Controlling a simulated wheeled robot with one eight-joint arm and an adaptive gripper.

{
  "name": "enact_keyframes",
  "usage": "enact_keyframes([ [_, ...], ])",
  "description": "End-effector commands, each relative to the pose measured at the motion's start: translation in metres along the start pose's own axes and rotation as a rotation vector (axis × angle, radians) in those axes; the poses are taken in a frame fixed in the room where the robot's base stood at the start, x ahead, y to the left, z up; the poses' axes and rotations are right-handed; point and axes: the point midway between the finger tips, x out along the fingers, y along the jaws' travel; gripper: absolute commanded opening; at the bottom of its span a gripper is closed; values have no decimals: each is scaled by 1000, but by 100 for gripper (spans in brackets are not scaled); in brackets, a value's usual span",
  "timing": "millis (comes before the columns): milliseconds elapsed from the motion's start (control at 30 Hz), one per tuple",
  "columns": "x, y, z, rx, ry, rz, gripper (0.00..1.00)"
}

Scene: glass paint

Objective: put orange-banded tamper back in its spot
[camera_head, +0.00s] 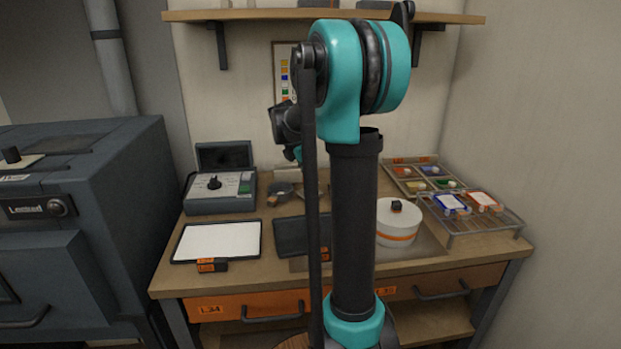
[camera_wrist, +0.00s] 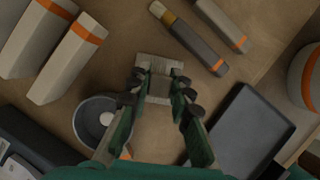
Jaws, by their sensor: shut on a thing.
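In the wrist view my gripper (camera_wrist: 160,87) is shut on a small grey block-like piece (camera_wrist: 160,86), which appears to be the tamper. A wider pale flat part (camera_wrist: 159,66) shows just beyond the fingertips; I cannot tell whether it belongs to the held piece or lies beneath it. No orange band is visible on the held piece, and the fingers cover its sides. In the head view my arm hides the gripper and what it holds.
A grey round dish (camera_wrist: 95,118) lies close left of my fingers. Orange-banded pale blocks (camera_wrist: 70,58) lie upper left, dark orange-banded tools (camera_wrist: 195,45) upper right. A dark tray (camera_wrist: 248,130) is at right. A white canister (camera_head: 397,226) stands on the bench.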

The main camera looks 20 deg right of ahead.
Motion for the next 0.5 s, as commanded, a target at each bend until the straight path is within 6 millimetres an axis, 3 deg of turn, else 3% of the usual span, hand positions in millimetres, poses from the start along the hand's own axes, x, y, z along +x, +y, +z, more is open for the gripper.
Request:
enact_keyframes([
  [500,3,0,-1,0,0,0,0],
])
